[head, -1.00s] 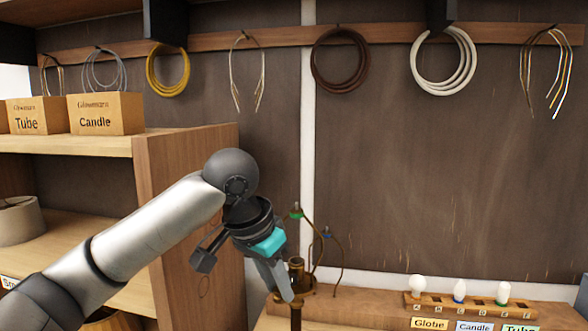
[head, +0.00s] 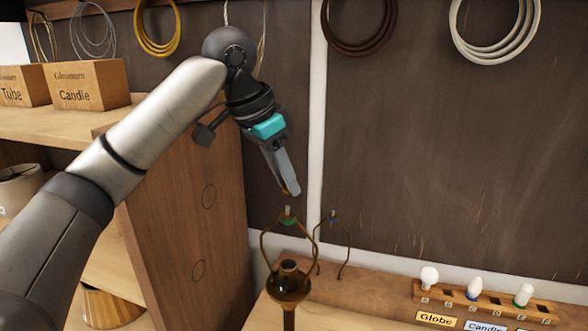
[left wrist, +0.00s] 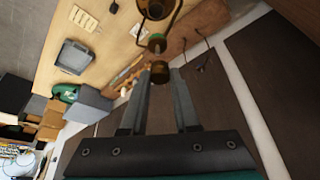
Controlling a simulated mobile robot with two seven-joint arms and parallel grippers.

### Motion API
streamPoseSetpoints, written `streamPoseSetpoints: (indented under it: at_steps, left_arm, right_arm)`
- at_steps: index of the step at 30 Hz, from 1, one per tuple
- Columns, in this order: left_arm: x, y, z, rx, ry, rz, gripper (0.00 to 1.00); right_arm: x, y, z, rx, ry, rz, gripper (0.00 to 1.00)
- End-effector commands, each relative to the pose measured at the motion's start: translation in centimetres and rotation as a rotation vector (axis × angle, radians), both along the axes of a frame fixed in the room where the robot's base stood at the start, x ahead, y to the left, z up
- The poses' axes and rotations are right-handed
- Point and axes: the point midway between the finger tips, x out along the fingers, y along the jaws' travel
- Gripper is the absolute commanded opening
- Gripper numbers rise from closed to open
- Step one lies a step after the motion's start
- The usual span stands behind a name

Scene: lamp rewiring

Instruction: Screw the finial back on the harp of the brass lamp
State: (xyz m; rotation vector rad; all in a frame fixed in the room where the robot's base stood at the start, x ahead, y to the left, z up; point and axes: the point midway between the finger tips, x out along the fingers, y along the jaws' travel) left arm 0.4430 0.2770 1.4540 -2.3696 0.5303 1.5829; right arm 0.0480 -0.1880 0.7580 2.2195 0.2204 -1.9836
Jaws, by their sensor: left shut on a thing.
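The brass lamp (head: 290,290) stands on the bench in the head view, with its harp (head: 264,247) upright around the socket. The harp's top has a green mark and a short bare stud (head: 287,210). My left gripper (head: 291,190) is just above that stud, pointing down, tilted. It is shut on the small brass finial (left wrist: 161,74), which shows between the fingertips in the left wrist view and is mostly hidden in the head view. The finial and the harp top (left wrist: 157,43) look apart. My right gripper is in neither view.
A second harp with a blue-marked top (head: 333,216) stands behind the lamp to the right. A bulb rack (head: 480,299) holds several bulbs at the right. A wooden shelf unit (head: 190,210) is at the left. Coiled wires hang on the wall behind.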

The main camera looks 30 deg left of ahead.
Motion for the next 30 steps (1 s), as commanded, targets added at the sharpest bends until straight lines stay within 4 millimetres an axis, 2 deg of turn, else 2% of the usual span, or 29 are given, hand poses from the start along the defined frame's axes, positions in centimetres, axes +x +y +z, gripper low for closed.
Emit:
streamPoseSetpoints:
  at_steps: [1, 3, 6, 15, 19, 30]
  left_arm:
    - [0.0, 0.0, -0.2, 0.0, 0.001, 0.001, 0.0]
    - [0.0, 0.0, -0.4, 0.001, 0.002, 0.001, 0.0]
    - [0.0, 0.0, -1.0, 0.001, 0.003, 0.002, 0.0]
    - [0.0, 0.0, -2.5, 0.001, 0.001, 0.001, 0.0]
    - [0.0, 0.0, -2.6, 0.0, 0.0, 0.001, 0.0]
    - [0.0, 0.0, -2.5, 0.001, 0.001, 0.001, 0.0]
  right_arm:
    - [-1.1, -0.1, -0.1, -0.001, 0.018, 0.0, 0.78]
    - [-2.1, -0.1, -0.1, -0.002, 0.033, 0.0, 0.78]
    - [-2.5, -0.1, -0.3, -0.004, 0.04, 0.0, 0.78]
    - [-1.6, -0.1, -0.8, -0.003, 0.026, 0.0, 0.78]
    - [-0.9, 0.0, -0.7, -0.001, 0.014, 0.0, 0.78]
    - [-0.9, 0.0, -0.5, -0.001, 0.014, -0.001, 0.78]
